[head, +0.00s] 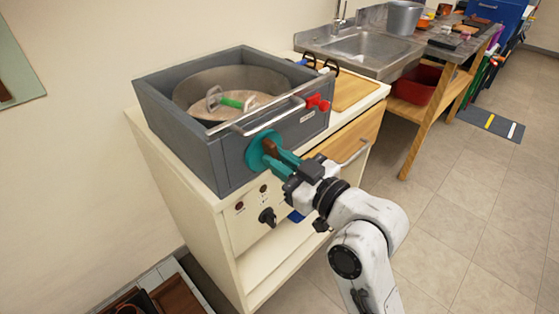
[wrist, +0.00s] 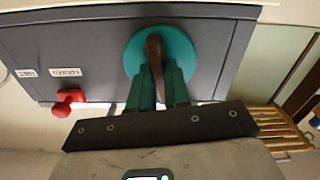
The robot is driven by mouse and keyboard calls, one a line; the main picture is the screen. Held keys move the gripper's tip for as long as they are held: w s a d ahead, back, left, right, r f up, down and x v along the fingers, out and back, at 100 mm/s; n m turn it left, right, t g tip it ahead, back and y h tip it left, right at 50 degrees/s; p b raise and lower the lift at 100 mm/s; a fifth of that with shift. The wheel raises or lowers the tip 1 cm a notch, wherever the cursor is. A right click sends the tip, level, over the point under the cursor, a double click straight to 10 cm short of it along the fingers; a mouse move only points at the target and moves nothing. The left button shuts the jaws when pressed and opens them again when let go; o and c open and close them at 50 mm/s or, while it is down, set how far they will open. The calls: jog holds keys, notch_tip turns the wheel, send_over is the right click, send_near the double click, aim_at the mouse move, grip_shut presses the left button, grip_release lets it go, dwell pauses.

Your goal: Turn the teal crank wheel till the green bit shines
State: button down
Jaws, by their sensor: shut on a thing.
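The teal crank wheel (head: 258,152) is on the front face of a grey box (head: 203,140); it also shows in the wrist view (wrist: 180,50). A brown handle (wrist: 154,52) sticks out from the wheel. My gripper (head: 279,154) is at the wheel, its teal fingers (wrist: 158,88) shut on the brown handle. In the head view a round pan (head: 190,87) sits inside the box, with a green bit (head: 232,102) on a bar in it. I cannot tell whether the green bit is lit.
A red knob (head: 318,103) and a metal bar handle (head: 270,116) are on the box front. The box stands on a cream cabinet (head: 180,175) with a dark knob (head: 267,216). A sink (head: 360,45) is behind. Open floor lies at right.

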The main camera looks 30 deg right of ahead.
jog(key=shift+f, duration=0.1)
jog(key=c, duration=1.1)
grip_release()
jog(key=shift+p+v, duration=1.8)
jog(key=shift+v, duration=3.6)
